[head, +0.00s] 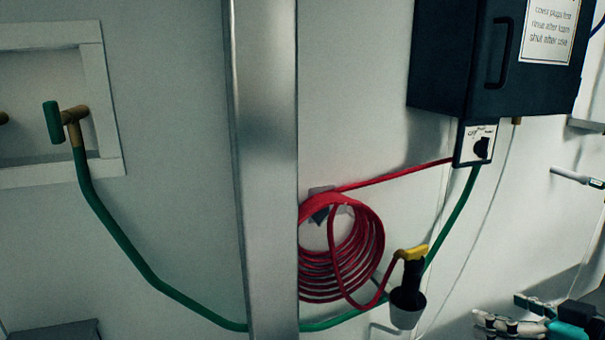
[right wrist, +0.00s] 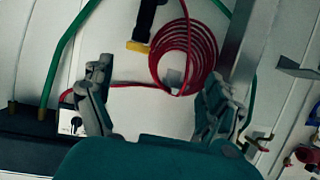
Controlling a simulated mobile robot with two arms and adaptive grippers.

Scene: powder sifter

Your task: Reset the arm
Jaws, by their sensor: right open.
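My right gripper (head: 500,312) is at the lower right corner of the head view, partly cut off by the frame edge. The right wrist view shows this gripper (right wrist: 154,85) with its two grey fingers wide apart and nothing between them. Beyond the fingers, apart from them, are a red coiled hose (right wrist: 186,55) and a black spray nozzle with a yellow top (right wrist: 144,24). My left gripper is in neither view.
The red coil (head: 343,250) hangs on the wall beside a metal post (head: 266,150). The nozzle (head: 407,285) sits in a holder at its right. A dark cabinet (head: 455,60) with a dial box (head: 477,143) is above. A green hose (head: 130,255) runs from a tap (head: 66,120) at left.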

